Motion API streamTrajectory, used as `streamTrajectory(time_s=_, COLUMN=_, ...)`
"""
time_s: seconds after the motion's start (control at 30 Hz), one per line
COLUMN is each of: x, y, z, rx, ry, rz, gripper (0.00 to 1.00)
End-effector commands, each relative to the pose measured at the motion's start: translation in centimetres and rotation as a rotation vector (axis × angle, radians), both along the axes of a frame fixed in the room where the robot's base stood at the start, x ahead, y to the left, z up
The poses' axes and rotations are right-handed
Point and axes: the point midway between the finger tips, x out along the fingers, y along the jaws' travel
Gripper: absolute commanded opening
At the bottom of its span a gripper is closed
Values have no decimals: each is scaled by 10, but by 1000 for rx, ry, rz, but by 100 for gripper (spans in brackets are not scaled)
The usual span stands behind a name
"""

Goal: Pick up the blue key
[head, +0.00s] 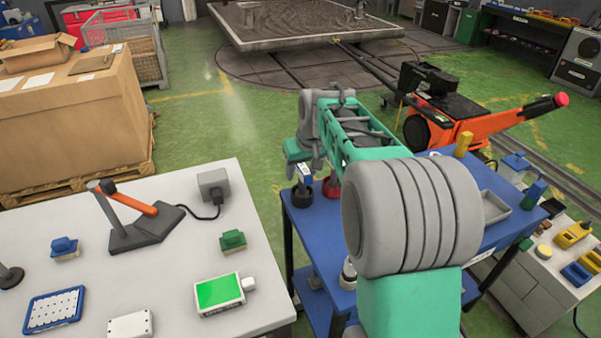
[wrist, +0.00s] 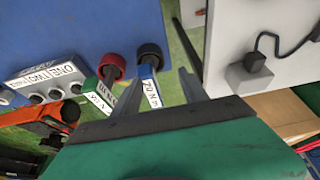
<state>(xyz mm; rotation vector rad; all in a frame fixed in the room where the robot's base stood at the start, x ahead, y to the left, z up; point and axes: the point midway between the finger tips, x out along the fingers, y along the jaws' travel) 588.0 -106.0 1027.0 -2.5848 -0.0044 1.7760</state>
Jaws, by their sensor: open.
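The blue key shows in the wrist view (wrist: 148,76) as a blue tag with a white lettered label and a round black end. It lies between my gripper's two grey fingers (wrist: 160,76), nearer the left one. In the head view the blue key (head: 304,173) is at the left edge of the blue table, beside my gripper (head: 303,166), partly hidden by it. My gripper is open, and its fingers are not closed on the key. Whether a finger touches it, I cannot tell.
A red-ended key with a green tag (wrist: 112,68) is close on the left in the wrist view. A labelled grey key block (wrist: 45,80) is beyond it. The blue table (head: 520,215) stands beside a white table (head: 60,195) with a gap between.

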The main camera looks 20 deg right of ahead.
Motion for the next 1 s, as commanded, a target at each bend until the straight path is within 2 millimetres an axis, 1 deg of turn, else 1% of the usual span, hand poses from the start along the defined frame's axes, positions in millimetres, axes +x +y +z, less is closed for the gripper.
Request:
streamTrajectory(time_s=0.03, x=15, y=-14, z=-2, rx=-1, ry=-5, rz=-4, gripper=51)
streamTrajectory(time_s=0.1, x=29, y=-26, z=-4, rx=-3, ry=-14, rz=-2, gripper=51)
streamTrajectory(time_s=0.2, x=39, y=-34, z=-10, rx=-4, ry=-20, rz=-2, gripper=51)
streamTrajectory(time_s=0.47, x=53, y=-30, z=-42, rx=-4, ry=-19, rz=-1, gripper=51)
streamTrajectory(time_s=0.63, x=64, y=-28, z=-70, rx=-5, ry=-21, rz=-3, gripper=51)
streamTrajectory(time_s=0.73, x=67, y=-28, z=-76, rx=-6, ry=-24, rz=-2, gripper=51)
streamTrajectory(time_s=0.9, x=67, y=-28, z=-77, rx=-5, ry=-24, rz=-3, gripper=51)
streamTrajectory(time_s=1.0, x=67, y=-28, z=-77, rx=-5, ry=-24, rz=-3, gripper=44)
